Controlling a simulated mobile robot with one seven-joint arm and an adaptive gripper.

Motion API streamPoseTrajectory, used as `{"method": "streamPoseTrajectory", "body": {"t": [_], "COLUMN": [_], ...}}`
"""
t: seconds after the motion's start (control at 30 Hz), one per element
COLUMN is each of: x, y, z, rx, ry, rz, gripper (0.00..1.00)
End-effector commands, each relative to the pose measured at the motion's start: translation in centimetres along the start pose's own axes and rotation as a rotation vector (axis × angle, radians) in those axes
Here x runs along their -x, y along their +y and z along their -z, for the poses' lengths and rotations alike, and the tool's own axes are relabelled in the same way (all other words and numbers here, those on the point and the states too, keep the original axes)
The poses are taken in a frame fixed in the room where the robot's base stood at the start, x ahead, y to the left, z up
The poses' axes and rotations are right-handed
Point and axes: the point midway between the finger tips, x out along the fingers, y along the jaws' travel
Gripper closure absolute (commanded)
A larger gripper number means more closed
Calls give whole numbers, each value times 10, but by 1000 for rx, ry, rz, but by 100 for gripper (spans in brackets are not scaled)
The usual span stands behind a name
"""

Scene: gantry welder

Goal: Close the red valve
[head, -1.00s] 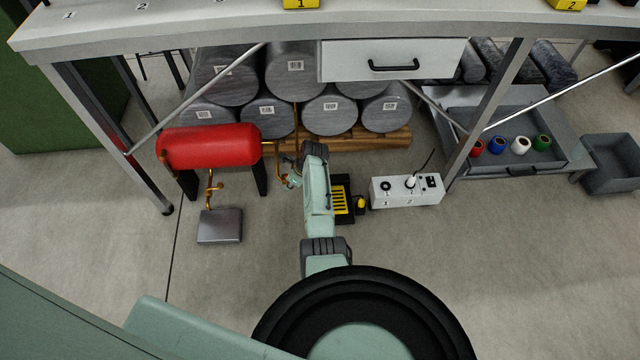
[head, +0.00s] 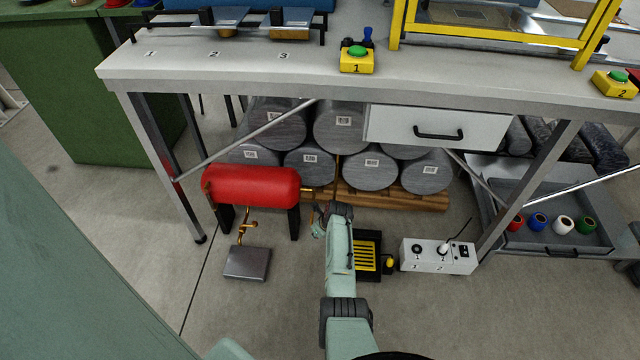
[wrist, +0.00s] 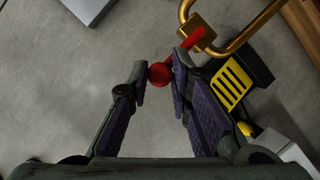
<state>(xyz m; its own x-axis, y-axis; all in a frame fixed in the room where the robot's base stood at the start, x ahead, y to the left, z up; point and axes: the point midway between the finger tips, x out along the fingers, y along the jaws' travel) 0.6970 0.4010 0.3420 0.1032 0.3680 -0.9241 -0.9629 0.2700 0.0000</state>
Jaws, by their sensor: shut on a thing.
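The red valve (wrist: 160,75) shows in the wrist view as a lever with a round red knob, fixed to a brass pipe fitting (wrist: 198,32). My gripper (wrist: 161,82) is shut on the knob, which sits between its two fingertips. The lever runs from the knob up and right to the fitting, passing partly behind the right finger. In the head view my gripper (head: 319,224) is low at the right end of the red tank (head: 255,187), by the brass pipe. The valve is too small and covered to make out clearly there.
A workbench (head: 230,85) with a drawer (head: 438,126) stands above the tank. Grey cylinders (head: 310,165) lie on a wooden pallet behind. A black and yellow stand (head: 367,256) and a white control box (head: 438,256) are right of my arm. A grey box (head: 247,263) sits below the tank.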

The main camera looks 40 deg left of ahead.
Motion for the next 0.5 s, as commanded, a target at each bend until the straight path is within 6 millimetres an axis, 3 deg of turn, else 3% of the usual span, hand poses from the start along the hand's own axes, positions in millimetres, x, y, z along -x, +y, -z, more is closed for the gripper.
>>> {"method": "streamPoseTrajectory", "body": {"t": [0.03,0.07,0.1,0.33,0.5], "x": [-1,-1,-1,0,0], "y": [1,1,1,1,0], "z": [1,1,1,0,0], "rx": [-1,0,0,1,1], "ry": [1,1,1,0,0], "rz": [-2,-2,-2,-1,-1], "gripper": [100,79,76,62,62]}}
